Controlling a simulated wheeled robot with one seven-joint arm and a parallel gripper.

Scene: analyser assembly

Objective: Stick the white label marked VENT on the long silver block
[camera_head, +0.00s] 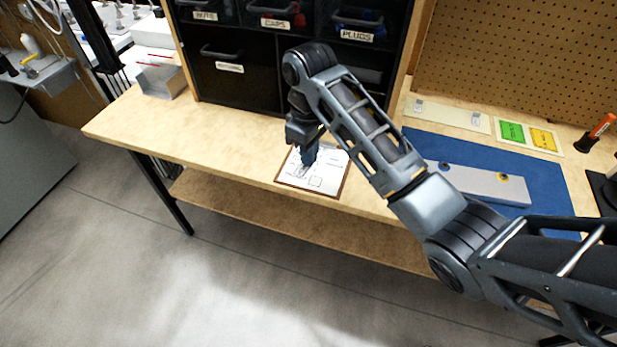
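The long silver block (478,181) lies on a blue mat (555,190) at the right of the bench, with small yellow-marked round spots on it. My arm covers its left end. A pale strip (447,115) behind the mat carries small whitish labels (475,118); their print is too small to read, so I cannot tell which is VENT. My gripper (308,156) points down over a white sheet with line drawings (326,171) at the bench's front edge, well left of the block. Its fingers are too small and dark to tell open from shut.
A pale card holds a green label (512,132) and a yellow label (543,139). An orange-handled tool (601,126) stands at the far right. A black drawer cabinet (233,82) stands behind my gripper. The bench left of the sheet is clear, with a small open metal bin (162,80) beyond.

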